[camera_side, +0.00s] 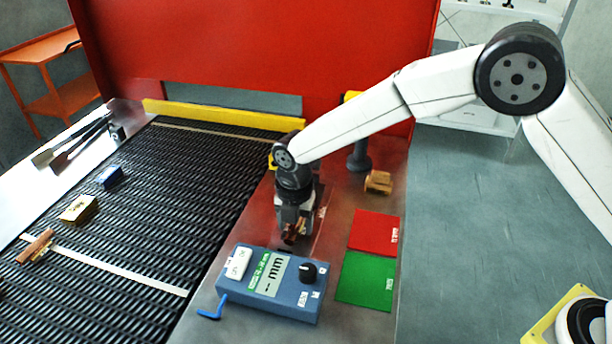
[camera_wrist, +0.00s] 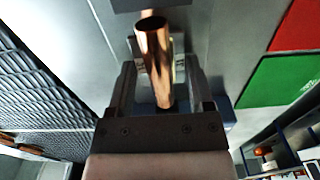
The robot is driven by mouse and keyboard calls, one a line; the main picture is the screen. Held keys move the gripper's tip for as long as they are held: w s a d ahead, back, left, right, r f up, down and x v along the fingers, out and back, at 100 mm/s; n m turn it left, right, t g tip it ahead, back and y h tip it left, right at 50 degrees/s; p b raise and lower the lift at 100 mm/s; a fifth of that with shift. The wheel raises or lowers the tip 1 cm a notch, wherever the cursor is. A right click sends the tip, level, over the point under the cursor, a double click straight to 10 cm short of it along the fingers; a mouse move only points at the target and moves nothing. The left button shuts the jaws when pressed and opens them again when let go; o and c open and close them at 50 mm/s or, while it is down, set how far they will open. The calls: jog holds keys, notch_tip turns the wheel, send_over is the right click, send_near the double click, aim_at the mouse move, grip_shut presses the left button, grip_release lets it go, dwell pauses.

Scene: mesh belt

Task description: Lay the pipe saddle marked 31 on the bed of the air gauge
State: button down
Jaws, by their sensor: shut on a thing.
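My gripper (camera_side: 293,232) is shut on a copper-coloured piece (camera_side: 290,236) and holds it above the steel table, behind the gauge. In the wrist view the piece (camera_wrist: 154,50) is a shiny tube-like shape between the two fingers (camera_wrist: 158,90). I cannot read a number on it, so I cannot tell whether it is the saddle marked 31. The blue air gauge (camera_side: 300,310) stands at the table's front, its display showing dashes and "mm", with a black knob and a blue hook at its left. A white block with lettering (camera_side: 238,263) sits at its left end.
A red mat (camera_side: 375,233) and a green mat (camera_side: 366,281) lie right of the gauge. A tan piece (camera_side: 378,182) lies behind them. The black mesh belt (camera_side: 190,190) at left carries a blue block (camera_side: 110,177), a brass block (camera_side: 78,209) and a copper-brown piece (camera_side: 36,247).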

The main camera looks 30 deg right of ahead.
jog(key=shift+f, duration=0.2)
grip_release()
dwell(0.3)
notch_tip(320, 180, up, 12)
jog(key=shift+r, duration=0.15)
dwell(0.6)
dwell(0.4)
